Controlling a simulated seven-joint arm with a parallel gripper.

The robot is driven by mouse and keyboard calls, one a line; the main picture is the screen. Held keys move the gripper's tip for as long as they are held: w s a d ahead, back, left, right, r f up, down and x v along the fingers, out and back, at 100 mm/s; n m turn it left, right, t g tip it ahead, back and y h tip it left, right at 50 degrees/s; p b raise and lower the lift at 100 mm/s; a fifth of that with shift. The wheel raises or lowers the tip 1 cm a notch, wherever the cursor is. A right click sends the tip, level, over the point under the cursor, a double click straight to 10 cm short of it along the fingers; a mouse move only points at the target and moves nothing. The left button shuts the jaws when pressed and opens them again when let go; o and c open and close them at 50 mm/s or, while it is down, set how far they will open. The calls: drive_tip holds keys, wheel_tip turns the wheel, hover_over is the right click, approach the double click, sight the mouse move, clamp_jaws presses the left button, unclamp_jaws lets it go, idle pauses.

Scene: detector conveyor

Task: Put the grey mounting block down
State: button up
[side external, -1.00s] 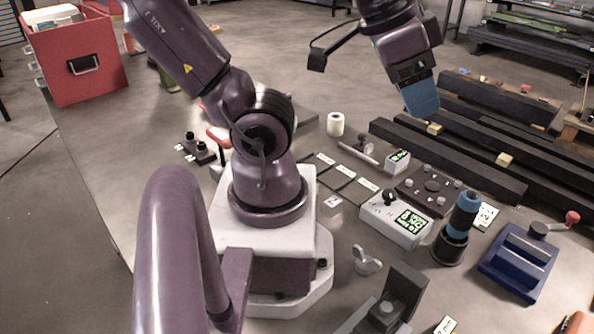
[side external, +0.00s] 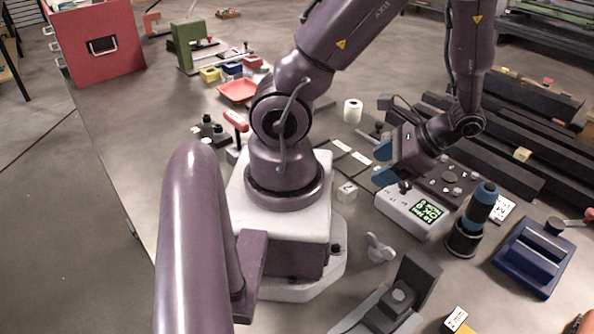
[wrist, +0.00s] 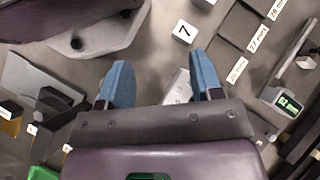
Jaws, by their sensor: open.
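My gripper (side external: 381,164) is open and empty, its two blue fingers spread apart. In the side external view it hovers near the white instrument box (side external: 410,213) and the numbered white cube (side external: 347,191). In the wrist view the open gripper (wrist: 160,78) has nothing held between its fingertips. A grey block with a round top (side external: 398,297) sits against a dark upright stand at the bottom of the side external view, well away from my fingers. I cannot tell for sure whether this is the grey mounting block.
A black and blue cylinder (side external: 481,207) stands right of the instrument. A blue vise-like device (side external: 535,256) is further right. Dark rails (side external: 510,160) lie behind my gripper. A white roll (side external: 352,110) stands behind it.

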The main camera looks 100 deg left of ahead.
drive_tip(key=s+a+f+m+g+y, duration=0.1)
drive_tip(key=a, duration=0.1)
drive_tip(key=s+a+f+m+g+y, duration=0.1)
drive_tip(key=s+a+f, duration=0.1)
drive_tip(key=s+a+f+m+g, duration=0.1)
drive_tip(key=a+f+g, duration=0.1)
drive_tip(key=shift+s+f+y, duration=0.1)
drive_tip(key=shift+s+y, duration=0.2)
drive_tip(key=shift+y, duration=0.1)
drive_tip(key=shift+s+a+m, duration=0.2)
drive_tip(key=shift+a+m, duration=0.05)
drive_tip(key=shift+m, duration=0.15)
drive_tip(key=x, duration=1.2)
drive_tip(key=shift+s, duration=0.2)
drive_tip(key=c, duration=1)
clamp_jaws()
